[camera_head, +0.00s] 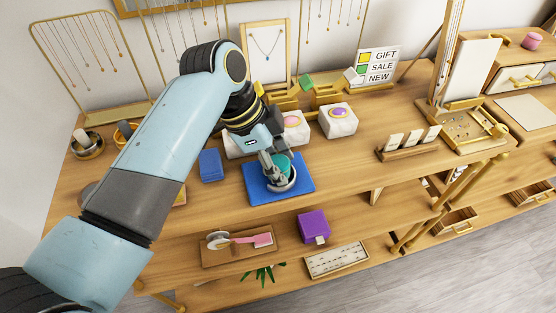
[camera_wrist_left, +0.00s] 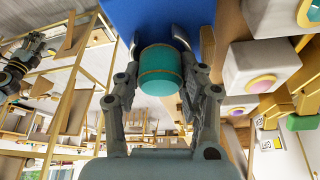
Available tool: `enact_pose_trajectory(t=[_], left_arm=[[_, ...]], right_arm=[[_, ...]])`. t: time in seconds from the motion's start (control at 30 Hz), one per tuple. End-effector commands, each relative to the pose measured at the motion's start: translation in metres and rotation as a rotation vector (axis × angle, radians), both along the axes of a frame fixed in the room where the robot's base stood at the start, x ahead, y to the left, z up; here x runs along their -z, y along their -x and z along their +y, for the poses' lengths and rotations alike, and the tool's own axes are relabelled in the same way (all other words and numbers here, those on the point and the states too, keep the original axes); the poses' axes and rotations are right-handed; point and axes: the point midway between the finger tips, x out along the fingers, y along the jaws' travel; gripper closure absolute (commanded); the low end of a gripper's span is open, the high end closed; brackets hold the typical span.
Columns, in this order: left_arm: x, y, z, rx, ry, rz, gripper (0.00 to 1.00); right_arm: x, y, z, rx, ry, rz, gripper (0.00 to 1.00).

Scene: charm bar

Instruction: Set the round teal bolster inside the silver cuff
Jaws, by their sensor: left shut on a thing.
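The round teal bolster (camera_head: 283,164) is in my left gripper (camera_head: 275,162). In the left wrist view the bolster (camera_wrist_left: 161,72) shows a thin gold band and sits between the two grey fingers (camera_wrist_left: 160,82), which are shut on it. The silver cuff (camera_head: 284,186) lies on the blue mat (camera_head: 256,189), right below the bolster. In the wrist view, curved silver parts show on both sides of the bolster's far end. The fingers and bolster hide much of the cuff, so I cannot tell whether the bolster's end is inside it.
A blue block (camera_head: 210,165) stands left of the mat. White blocks with coloured tops, one of them (camera_head: 338,121), stand behind it. A wooden card holder (camera_head: 410,145) is to the right. The counter between mat and holder is clear. Dark robot parts show at the wrist view's left edge.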

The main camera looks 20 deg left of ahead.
Motion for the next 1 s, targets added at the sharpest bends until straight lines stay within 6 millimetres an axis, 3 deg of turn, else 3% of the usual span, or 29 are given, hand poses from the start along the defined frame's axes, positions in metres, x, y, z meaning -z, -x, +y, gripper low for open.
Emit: enact_pose_trajectory(t=[0.47,0.57,0.77,0.87,1.0], left_arm=[[0.009,0.004,0.000,0.001,-0.002,0.015,0.81],[0.012,0.005,0.000,0.003,-0.003,0.019,0.89],[0.017,0.006,0.001,0.003,-0.004,0.023,0.87],[0.018,0.006,0.001,0.003,-0.006,0.023,0.96],[0.018,0.006,0.001,0.002,-0.007,0.024,0.96]], right_arm=[[0.001,0.000,0.002,0.001,-0.002,0.000,0.60],[0.001,0.000,0.002,0.001,-0.002,0.000,0.60],[0.001,0.000,0.001,0.001,-0.002,0.000,0.60],[0.001,0.000,0.001,0.001,-0.002,0.000,0.60],[0.001,0.000,0.001,0.000,-0.001,0.000,0.60]])
